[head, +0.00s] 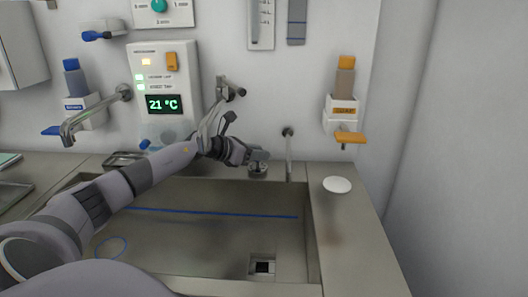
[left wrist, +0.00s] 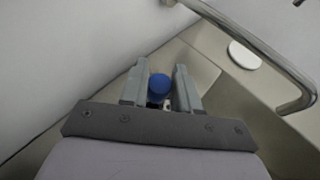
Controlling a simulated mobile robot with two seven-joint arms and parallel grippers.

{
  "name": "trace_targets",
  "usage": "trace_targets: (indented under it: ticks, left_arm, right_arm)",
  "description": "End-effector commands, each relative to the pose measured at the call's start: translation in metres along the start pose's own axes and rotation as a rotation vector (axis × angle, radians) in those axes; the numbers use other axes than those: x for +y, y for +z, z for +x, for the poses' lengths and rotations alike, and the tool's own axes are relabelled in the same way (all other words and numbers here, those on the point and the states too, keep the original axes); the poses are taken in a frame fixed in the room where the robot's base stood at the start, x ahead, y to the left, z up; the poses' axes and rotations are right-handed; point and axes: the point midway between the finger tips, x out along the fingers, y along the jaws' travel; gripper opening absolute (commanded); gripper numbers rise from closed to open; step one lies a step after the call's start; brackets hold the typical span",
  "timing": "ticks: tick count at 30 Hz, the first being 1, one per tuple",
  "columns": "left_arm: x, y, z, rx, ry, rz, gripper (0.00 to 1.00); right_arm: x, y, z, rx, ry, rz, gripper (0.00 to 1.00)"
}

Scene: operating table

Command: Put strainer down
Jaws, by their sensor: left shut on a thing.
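My left gripper (head: 257,156) reaches over the back rim of the sink. In the left wrist view, its fingers (left wrist: 160,82) are closed around a round blue knob (left wrist: 159,85). In the head view a small round metal piece (head: 258,171) shows just below the fingertips; it appears to be the strainer, held by this knob. It is at the back ledge of the sink (head: 312,245), and I cannot tell whether it touches the ledge. The square drain with a dark opening (head: 262,267) is in the sink floor. My right gripper is not in view.
A white disc (head: 337,185) lies on the right counter (head: 350,240), which is otherwise clear. Dispensers (head: 344,105) hang on the wall.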

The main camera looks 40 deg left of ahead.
Motion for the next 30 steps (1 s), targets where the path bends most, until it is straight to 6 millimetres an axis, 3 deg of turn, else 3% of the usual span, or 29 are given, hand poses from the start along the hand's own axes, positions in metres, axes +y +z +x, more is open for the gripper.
trace_targets:
  ticks: [7,21,22,23,24,30]
  left_arm:
    - [-0.001,0.011,0.022,-0.003,-0.002,-0.001,0.00]
    - [-0.001,0.000,0.025,0.000,-0.001,0.001,0.00]
    - [-0.001,0.001,0.024,0.000,-0.001,0.001,0.40]
    - [-0.001,0.001,0.024,0.000,-0.001,0.001,0.50]
    - [-0.001,0.001,0.024,0.000,-0.001,0.001,0.56]
    - [-0.001,0.001,0.024,0.000,-0.001,0.001,0.56]
  right_arm:
    - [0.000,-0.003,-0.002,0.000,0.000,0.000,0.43]
    - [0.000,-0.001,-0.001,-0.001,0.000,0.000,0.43]
    - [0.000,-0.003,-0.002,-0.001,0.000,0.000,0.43]
    - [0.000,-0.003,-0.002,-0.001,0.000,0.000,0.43]
    - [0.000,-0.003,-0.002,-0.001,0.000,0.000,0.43]
    - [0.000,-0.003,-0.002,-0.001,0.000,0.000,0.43]
